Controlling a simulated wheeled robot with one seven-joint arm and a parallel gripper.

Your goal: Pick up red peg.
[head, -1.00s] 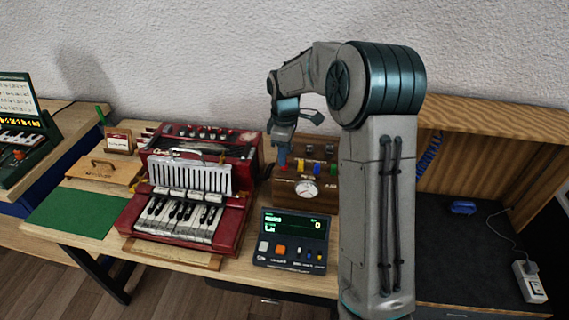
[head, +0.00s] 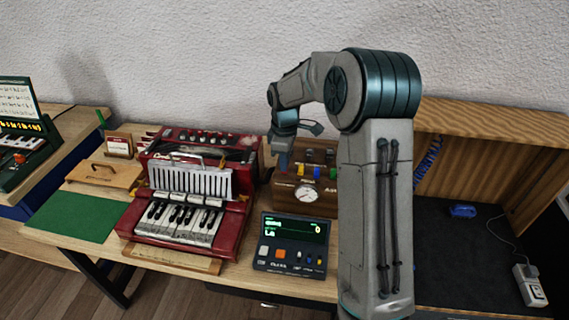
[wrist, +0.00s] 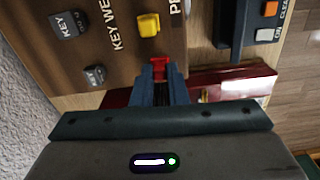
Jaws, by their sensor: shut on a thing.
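The red peg (wrist: 158,67) shows in the wrist view at the edge of a brown wooden box (wrist: 118,70). My gripper (wrist: 157,76) is shut on the red peg, with one blue-grey finger on each side of it. I cannot tell whether the peg is still seated in the box. In the head view, my gripper (head: 283,158) is at the left front of the box (head: 330,198), and the peg is not clear there.
A yellow peg (wrist: 148,24) stands close beside the red one. Grey knobs marked KEY (wrist: 67,24) sit farther off. The red accordion (head: 190,205) is left of the box, and a black display unit (head: 291,243) stands in front. A green mat (head: 75,217) lies clear at left.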

